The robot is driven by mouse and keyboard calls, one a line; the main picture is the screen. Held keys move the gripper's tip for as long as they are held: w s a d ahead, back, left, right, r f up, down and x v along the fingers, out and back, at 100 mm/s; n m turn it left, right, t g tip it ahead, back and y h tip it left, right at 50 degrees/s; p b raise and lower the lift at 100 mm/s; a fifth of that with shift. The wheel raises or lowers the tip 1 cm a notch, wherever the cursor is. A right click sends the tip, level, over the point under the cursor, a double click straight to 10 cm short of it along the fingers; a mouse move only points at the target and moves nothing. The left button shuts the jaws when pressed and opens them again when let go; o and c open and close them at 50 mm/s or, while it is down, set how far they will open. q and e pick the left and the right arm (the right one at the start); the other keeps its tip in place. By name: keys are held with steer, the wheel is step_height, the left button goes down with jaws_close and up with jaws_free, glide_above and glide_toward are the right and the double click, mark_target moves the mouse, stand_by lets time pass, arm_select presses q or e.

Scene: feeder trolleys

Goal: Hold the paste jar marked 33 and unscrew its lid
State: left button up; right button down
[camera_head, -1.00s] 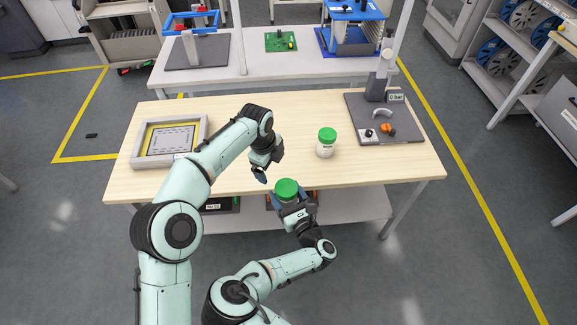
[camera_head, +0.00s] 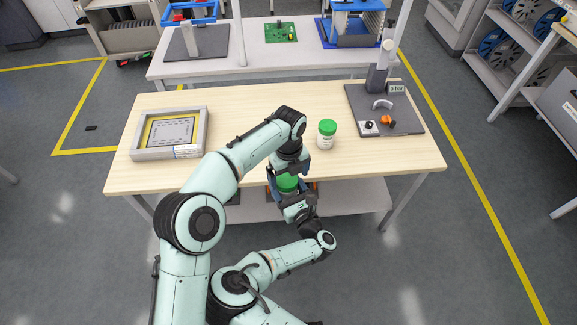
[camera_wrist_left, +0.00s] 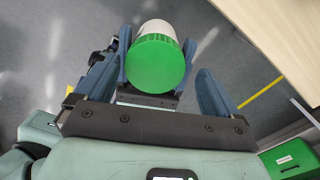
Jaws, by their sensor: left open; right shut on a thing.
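A white paste jar with a green lid (camera_head: 287,183) is held in front of the table's front edge, partly hidden by my grippers; its marking does not show. The lid also shows in the left wrist view (camera_wrist_left: 155,64). My right gripper (camera_head: 290,194) is shut on this jar's body from below. My left gripper (camera_head: 288,174) is open just above the jar. In the left wrist view its fingers (camera_wrist_left: 160,85) stand apart on both sides of the lid, with a wider gap on the right. I cannot see them touching it.
A second white jar with a green lid (camera_head: 327,134) stands upright on the wooden table (camera_head: 245,108), its label too small to read. A grey device with a stand (camera_head: 400,118) is at the table's right, a framed tray (camera_head: 148,150) at its left. A shelf (camera_head: 350,198) lies below.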

arm_select(q)
steer(key=shift+f, duration=0.3)
steer(key=c, duration=1.1)
steer(key=shift+d+r+n, duration=0.1)
steer(key=shift+d+n, duration=0.05)
steer(key=shift+n, duration=0.7)
steer(key=shift+d+n, duration=0.1)
steer(key=shift+n, duration=0.75)
steer(key=shift+c, duration=0.2)
steer(key=o, duration=1.2)
steer(key=shift+c, duration=0.2)
